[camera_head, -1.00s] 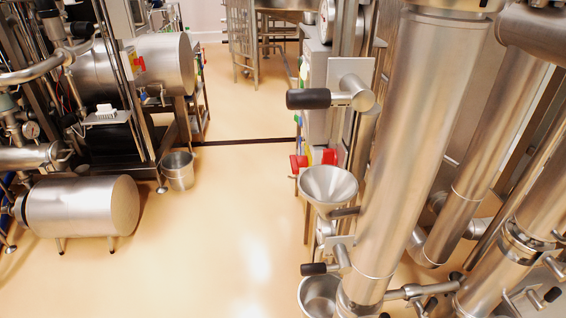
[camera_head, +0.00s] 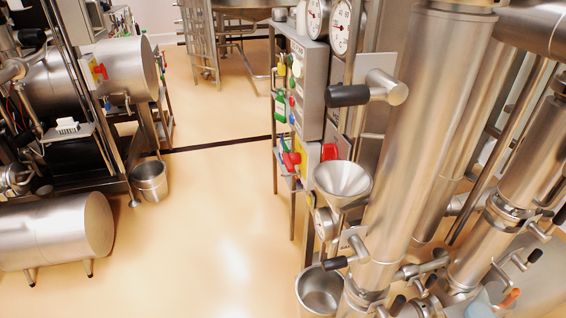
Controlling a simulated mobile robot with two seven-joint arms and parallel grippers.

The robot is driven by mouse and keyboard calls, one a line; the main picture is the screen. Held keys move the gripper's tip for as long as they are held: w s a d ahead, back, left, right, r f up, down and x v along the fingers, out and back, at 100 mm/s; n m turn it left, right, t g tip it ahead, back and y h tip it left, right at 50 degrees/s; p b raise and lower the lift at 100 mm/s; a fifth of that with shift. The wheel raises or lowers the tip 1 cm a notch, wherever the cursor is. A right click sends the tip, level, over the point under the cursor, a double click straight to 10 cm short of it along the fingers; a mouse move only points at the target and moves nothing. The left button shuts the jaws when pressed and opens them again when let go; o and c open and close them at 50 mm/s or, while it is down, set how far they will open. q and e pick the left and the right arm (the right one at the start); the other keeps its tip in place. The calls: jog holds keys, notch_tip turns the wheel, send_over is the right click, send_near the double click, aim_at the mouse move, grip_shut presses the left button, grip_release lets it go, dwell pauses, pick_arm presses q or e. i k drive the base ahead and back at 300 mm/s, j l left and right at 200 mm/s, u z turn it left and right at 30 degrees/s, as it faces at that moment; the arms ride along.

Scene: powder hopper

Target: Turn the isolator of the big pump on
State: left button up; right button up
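Neither of my grippers is in view. I cannot tell which part is the big pump's isolator. A grey control box (camera_head: 307,85) stands upright at centre right, with small coloured knobs on its left face. Below it are a red handle (camera_head: 290,160) and a second red part (camera_head: 329,152) by a yellow plate. A red lever on a yellow part (camera_head: 99,72) sits on the steel vessel at the upper left. A large horizontal steel cylinder (camera_head: 60,230) on short legs lies at the lower left; it may be a pump or motor.
A steel funnel (camera_head: 343,180) and a pot (camera_head: 322,290) stand below the box. Thick steel pipes (camera_head: 430,130) with black-handled valves fill the right. A steel bucket (camera_head: 150,180) stands at left. The beige floor (camera_head: 215,230) between is clear.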

aim_at(289, 160)
jog(key=i+j+z, duration=0.1)
jog(key=j, duration=0.3)
jog(key=i+j+z, duration=0.1)
jog(key=i+j, duration=0.15)
jog(key=j, duration=0.15)
jog(key=i+j+z, duration=0.1)
jog(key=j, duration=0.3)
jog(key=i+j+z, duration=0.1)
jog(key=j, duration=0.3)
jog(key=i+j+z, duration=0.1)
jog(key=j, duration=0.35)
jog(key=i+j+z, duration=0.1)
jog(key=j, duration=0.35)
jog(key=i, duration=0.1)
